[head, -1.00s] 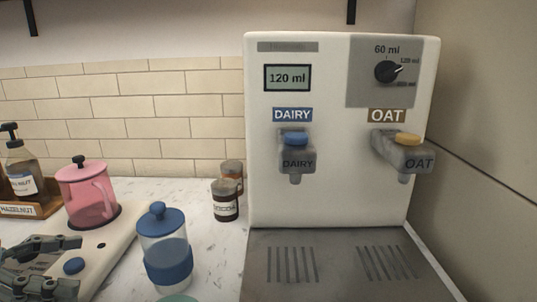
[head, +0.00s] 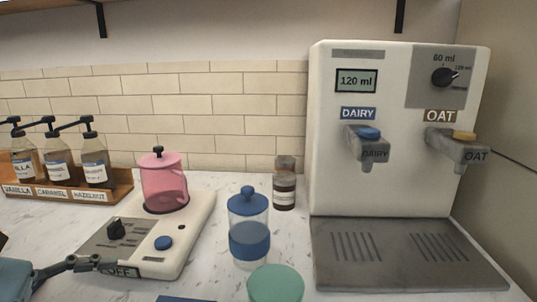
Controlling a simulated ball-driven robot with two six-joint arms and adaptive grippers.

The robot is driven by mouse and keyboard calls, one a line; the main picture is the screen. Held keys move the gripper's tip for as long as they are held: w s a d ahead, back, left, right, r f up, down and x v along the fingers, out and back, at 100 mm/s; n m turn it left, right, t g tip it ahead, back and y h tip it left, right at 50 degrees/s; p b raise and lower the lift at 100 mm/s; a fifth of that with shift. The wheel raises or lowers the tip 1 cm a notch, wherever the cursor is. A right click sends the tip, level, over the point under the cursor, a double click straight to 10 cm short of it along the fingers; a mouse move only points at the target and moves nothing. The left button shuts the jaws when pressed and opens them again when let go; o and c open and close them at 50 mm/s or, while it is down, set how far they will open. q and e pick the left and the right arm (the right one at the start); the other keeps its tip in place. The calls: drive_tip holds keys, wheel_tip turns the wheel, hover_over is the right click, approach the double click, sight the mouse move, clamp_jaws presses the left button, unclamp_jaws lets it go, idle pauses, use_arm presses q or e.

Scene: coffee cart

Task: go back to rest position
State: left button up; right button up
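My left gripper (head: 98,264) is at the lower left, low in front of the white hot plate base (head: 190,235). Its dark fingers overlap the front edge of that base, where a dark label is partly covered. I see nothing held in it, but its fingers are seen side-on, so I cannot tell how far apart they are. My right gripper is not in view.
A pink pot (head: 165,184) stands on the base. A blue-lidded glass jar (head: 248,232), a green round lid (head: 275,284) and a brown jar (head: 284,188) stand right of it. The milk dispenser (head: 400,120) is at right, syrup bottles (head: 58,162) at left.

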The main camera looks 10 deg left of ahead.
use_arm(q)
drive_tip(key=s+d+f+m+g+y, duration=0.35)
drive_tip(key=s+d+f+m, duration=0.35)
drive_tip(key=m, duration=0.7)
drive_tip(key=s+a+m+y, duration=0.4)
drive_tip(key=a+m+y, duration=0.3)
drive_tip(key=y, duration=0.1)
drive_tip(key=s+a+f+b, duration=0.1)
drive_tip(key=a+f, duration=0.1)
drive_tip(key=f, duration=1.2)
drive_tip(key=s+a+f+b, duration=0.1)
drive_tip(key=s+f, duration=0.1)
drive_tip(key=f, duration=1.2)
drive_tip(key=s+a+f+g+b, duration=0.1)
drive_tip(key=s+f+g+b, duration=0.1)
drive_tip(key=s+f, duration=1.5)
drive_tip(key=shift+s+f, duration=0.35)
drive_tip(key=shift+s, duration=0.05)
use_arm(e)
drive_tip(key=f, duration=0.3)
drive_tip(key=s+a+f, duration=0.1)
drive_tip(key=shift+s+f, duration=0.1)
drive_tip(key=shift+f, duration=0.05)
